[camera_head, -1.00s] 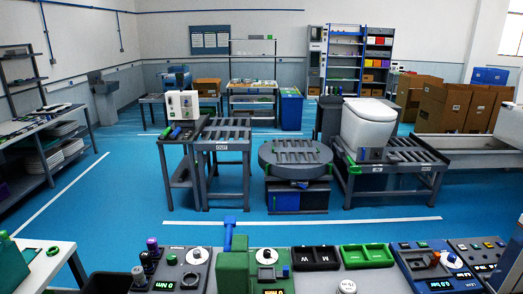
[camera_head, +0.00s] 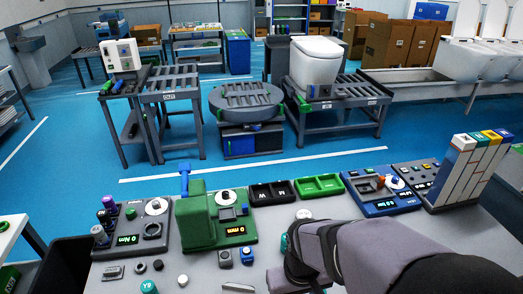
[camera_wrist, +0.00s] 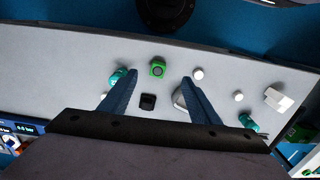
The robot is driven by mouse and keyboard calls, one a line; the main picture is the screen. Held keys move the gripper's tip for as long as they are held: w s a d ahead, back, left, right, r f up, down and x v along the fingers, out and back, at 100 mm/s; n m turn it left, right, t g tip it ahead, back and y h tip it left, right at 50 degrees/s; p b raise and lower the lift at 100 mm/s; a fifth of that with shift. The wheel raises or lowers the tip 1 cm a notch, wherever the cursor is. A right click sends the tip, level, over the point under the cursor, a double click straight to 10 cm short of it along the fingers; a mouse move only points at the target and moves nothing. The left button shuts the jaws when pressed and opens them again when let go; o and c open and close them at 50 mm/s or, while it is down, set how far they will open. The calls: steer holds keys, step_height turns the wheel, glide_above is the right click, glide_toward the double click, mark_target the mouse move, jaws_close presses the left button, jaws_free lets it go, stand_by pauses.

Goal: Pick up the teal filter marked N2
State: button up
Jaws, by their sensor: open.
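Two teal filters show in the wrist view. One teal filter (camera_wrist: 118,78) lies beside my left fingertip; the other teal filter (camera_wrist: 249,122) lies to the right, outside my fingers. Their marks are too small to read there. In the head view, a teal filter (camera_head: 149,287) with a white mark I cannot read for sure stands at the bottom edge. Another teal piece (camera_head: 284,242) shows beside my arm. My gripper (camera_wrist: 160,78) is open above the grey bench, with blue fingers apart and nothing held. The arm hides its fingers in the head view.
White caps (camera_wrist: 197,74) lie nearby. In the head view, a green fixture (camera_head: 197,220) and trays (camera_head: 318,186) line the back of the bench.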

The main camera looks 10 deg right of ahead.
steer(key=shift+s, duration=0.1)
steer(key=s+d+f+n+g+h+p, duration=0.1)
steer(key=s+d+f+n+h, duration=0.15)
steer(key=d+n+h, duration=0.25)
steer(key=s+d+f+n+g+h, duration=0.2)
steer(key=d+f+n+h, duration=0.1)
steer(key=d+n+h, duration=0.25)
steer(key=w+a+f+n+t, duration=0.1)
steer(key=w+f+n+t, duration=0.2)
steer(key=n+t, duration=0.1)
steer(key=w+a+f+n+t+p, duration=0.1)
steer(key=w+f+n+t, duration=0.2)
steer(key=n, duration=0.3)
steer(key=w+a+f+n+t, duration=0.1)
steer(key=w+f+n+t, duration=0.2)
steer(key=f+n+t, duration=0.1)
steer(key=shift+a+f+n+t, duration=0.2)
steer(key=shift+a+n+t, duration=0.15)
steer(key=shift+n, duration=0.5)
steer(key=shift+x, duration=1.15)
steer(key=shift+r, duration=0.1)
